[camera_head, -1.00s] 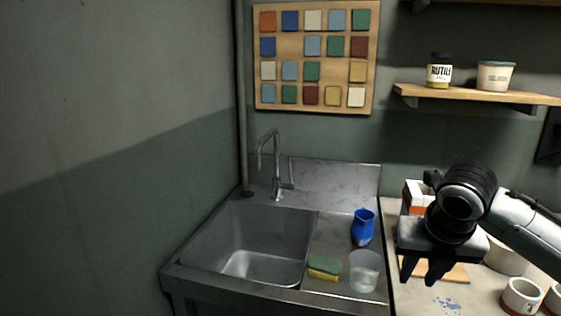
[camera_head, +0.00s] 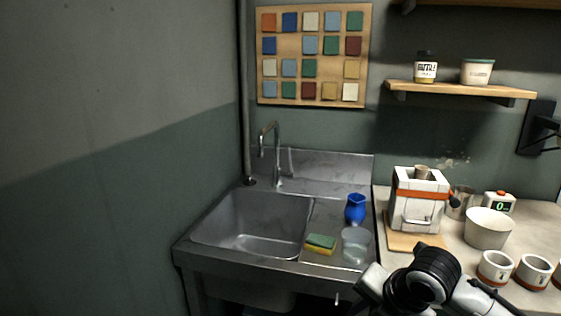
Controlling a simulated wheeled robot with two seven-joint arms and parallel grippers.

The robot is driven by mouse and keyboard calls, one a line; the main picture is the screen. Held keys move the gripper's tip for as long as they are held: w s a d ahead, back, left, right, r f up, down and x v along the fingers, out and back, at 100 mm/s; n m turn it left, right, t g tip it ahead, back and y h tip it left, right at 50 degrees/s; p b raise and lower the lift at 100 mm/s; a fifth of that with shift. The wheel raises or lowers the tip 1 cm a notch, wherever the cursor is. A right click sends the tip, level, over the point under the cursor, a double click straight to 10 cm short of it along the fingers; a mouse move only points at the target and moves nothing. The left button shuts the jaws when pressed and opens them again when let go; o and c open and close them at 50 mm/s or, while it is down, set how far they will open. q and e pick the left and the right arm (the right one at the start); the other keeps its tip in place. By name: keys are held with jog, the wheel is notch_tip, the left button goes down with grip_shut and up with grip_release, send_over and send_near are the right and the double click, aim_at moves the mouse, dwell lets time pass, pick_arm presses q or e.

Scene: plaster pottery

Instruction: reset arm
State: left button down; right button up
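One of my arms (camera_head: 425,282) shows at the bottom right, in front of the counter's front edge. It comes in from the lower right, so it appears to be my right arm. A pale part of its gripper (camera_head: 370,283) shows at the lower left of the wrist, but the fingertips are hidden or out of frame. I see nothing held, though I cannot tell if it is open or shut. My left gripper is not in view.
The sink (camera_head: 250,222) has a faucet (camera_head: 275,150), a sponge (camera_head: 320,244), a blue vase (camera_head: 355,209) and a clear cup (camera_head: 356,246). A shelf (camera_head: 460,88) hangs above.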

jog(key=s+a+f+m+y, duration=0.2)
jog(key=s+a+f+m, duration=0.2)
jog(key=a+f+m, duration=0.45)
jog(key=s+d+f+m+t, duration=0.1)
jog(key=s+d+f+m, duration=0.1)
jog(key=s+f+m, duration=0.3)
jog(key=s+d+f+m+t+h, duration=0.1)
jog(key=s+d+f+m, duration=0.2)
jog(key=s+f+m, duration=0.2)
jog(key=s+d+f+m+t, duration=0.1)
jog(key=s+f+m, duration=0.4)
jog(key=s, duration=0.5)
jog(key=shift+s+d+f+m, duration=0.2)
jog(key=shift+d+f+m, duration=0.2)
jog(key=shift+d+m, duration=0.5)
